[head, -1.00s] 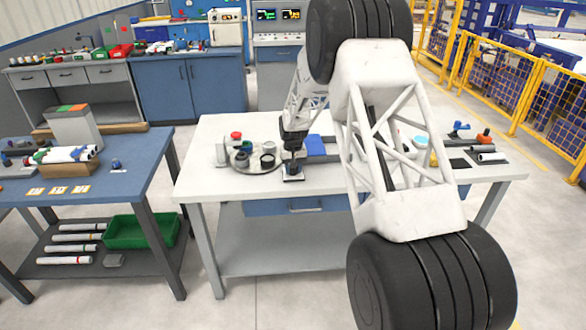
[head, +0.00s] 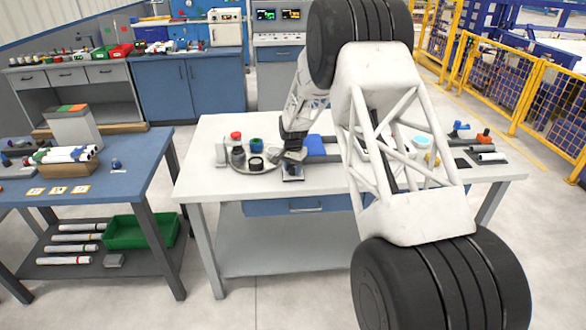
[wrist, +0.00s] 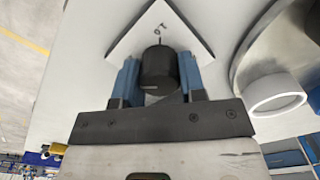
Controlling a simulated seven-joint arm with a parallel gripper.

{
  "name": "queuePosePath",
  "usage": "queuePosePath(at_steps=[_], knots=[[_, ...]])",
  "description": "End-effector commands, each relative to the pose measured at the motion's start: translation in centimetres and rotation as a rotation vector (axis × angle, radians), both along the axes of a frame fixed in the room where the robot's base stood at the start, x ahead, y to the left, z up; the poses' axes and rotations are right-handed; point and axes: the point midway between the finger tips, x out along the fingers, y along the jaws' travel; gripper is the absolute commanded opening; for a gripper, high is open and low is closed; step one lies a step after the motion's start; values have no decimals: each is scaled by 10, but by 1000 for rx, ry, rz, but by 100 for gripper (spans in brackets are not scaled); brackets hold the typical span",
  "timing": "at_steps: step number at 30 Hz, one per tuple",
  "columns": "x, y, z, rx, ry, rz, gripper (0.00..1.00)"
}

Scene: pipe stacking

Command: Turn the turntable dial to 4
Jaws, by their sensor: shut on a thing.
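The dial is a dark round knob (wrist: 158,58) on a white square plate (wrist: 178,30) with small dark digits, only partly readable. A short mark line stands on the plate just beyond the knob. My gripper (wrist: 158,78) is shut on the knob, one blue finger on each side; in the head view my gripper (head: 293,158) is down at the plate (head: 293,176). The turntable (head: 240,167) is a round grey disc left of it, carrying several small round parts; its edge (wrist: 240,70) also shows at the right of the wrist view.
A red-topped part (head: 236,136), a blue part (head: 256,145) and a dark ring (head: 256,163) are on or by the disc. A blue block (head: 315,146) lies right of my gripper. The white table's (head: 230,188) front left is clear.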

Motion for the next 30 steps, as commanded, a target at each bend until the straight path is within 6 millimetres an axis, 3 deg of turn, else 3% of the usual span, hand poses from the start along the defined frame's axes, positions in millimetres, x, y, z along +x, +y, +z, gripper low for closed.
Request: queuePosePath(at_steps=[12,13,17,30], knots=[[0,0,1,0,-1,-9,14],[0,0,1,0,-1,-9,42],[0,0,1,1,-1,-9,62],[0,0,5,0,-1,-8,63]])
